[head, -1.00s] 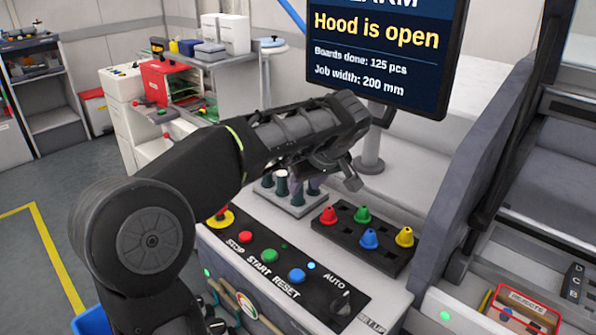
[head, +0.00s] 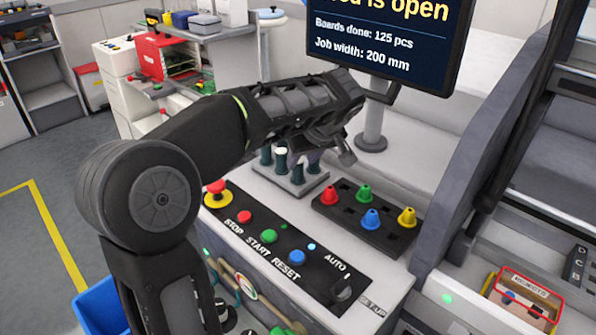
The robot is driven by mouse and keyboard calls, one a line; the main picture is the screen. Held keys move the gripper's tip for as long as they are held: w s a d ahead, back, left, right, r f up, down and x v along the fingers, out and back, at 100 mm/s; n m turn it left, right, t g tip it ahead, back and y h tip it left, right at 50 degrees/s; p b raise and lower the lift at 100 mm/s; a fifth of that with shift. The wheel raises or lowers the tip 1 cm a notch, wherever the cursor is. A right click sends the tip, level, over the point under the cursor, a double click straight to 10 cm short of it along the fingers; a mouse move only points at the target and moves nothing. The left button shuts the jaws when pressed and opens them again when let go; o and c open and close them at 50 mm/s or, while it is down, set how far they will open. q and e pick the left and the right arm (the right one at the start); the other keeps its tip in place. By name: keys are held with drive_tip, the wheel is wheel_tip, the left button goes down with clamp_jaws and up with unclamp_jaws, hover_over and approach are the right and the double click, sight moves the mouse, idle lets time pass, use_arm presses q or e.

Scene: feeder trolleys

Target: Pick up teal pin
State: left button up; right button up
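Several dark teal pins stand upright in a pale grey block on the console; one teal pin (head: 281,162) shows clearly, with a pale top. The pale grey block (head: 290,188) is partly covered by my arm. My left gripper (head: 328,150) hangs above and just right of the pins, pointing down and to the right. Its fingers overlap the rear pins in the picture, so I cannot tell whether they touch any. The finger gap is not clear, and I see nothing held. My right gripper is not in view.
A black holder (head: 345,226) with red, green, blue and yellow cones lies right of the pins. A button panel (head: 262,232) with a knob runs along the console's front. A monitor (head: 385,50) stands behind. A red-rimmed box (head: 525,295) is at lower right.

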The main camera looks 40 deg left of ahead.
sight(300, 162)
use_arm(q)
drive_tip(key=p+x, duration=0.1)
drive_tip(key=x, duration=0.4)
drive_tip(key=shift+w+a, duration=0.1)
drive_tip(key=shift+c, duration=0.5)
clamp_jaws()
idle(0.3)
